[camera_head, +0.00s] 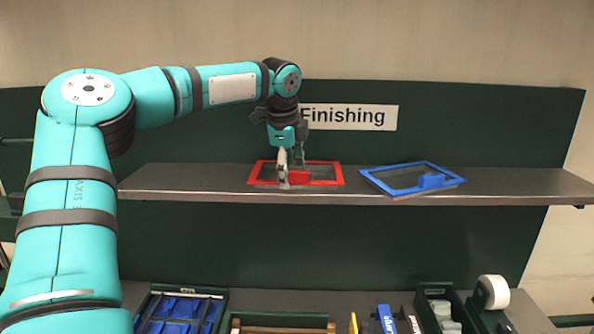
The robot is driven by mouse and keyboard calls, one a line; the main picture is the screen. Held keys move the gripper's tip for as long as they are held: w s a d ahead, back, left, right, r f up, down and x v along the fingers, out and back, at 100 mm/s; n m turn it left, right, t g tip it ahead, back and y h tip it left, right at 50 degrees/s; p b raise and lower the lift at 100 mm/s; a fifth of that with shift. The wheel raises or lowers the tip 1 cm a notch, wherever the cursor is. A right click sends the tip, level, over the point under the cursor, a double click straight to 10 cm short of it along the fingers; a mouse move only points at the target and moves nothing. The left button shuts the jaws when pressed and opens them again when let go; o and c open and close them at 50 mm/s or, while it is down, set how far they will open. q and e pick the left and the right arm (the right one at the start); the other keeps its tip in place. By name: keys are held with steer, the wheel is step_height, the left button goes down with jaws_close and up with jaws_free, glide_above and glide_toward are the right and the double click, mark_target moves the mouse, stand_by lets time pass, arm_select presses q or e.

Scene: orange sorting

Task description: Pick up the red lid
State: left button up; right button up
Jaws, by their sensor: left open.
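The red lid (325,182) lies on the shelf, a red rectangular frame with a see-through grey panel and a red block near its middle. My left gripper (291,181) points down over the left part of the lid, with its fingers at the red block. The fingers are open. They hide part of the block, and I cannot tell whether they touch it. My right gripper is not in view.
A blue lid (450,184) lies on the shelf (190,184) to the right of the red one, slightly turned. A "Finishing" sign (350,118) is on the green back panel. Below, the bench holds a blue-lined bin (152,300), a tape roll (493,292) and other containers.

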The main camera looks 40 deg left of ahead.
arm_select(q)
steer(key=shift+a+x, duration=0.2)
steer(key=shift+x, duration=1.1)
steer(key=shift+d+r, duration=0.2)
steer(key=c, duration=0.4)
steer(key=shift+s, duration=0.15)
steer(key=c, duration=0.9)
steer(key=shift+c, duration=0.6)
steer(key=shift+f, duration=0.1)
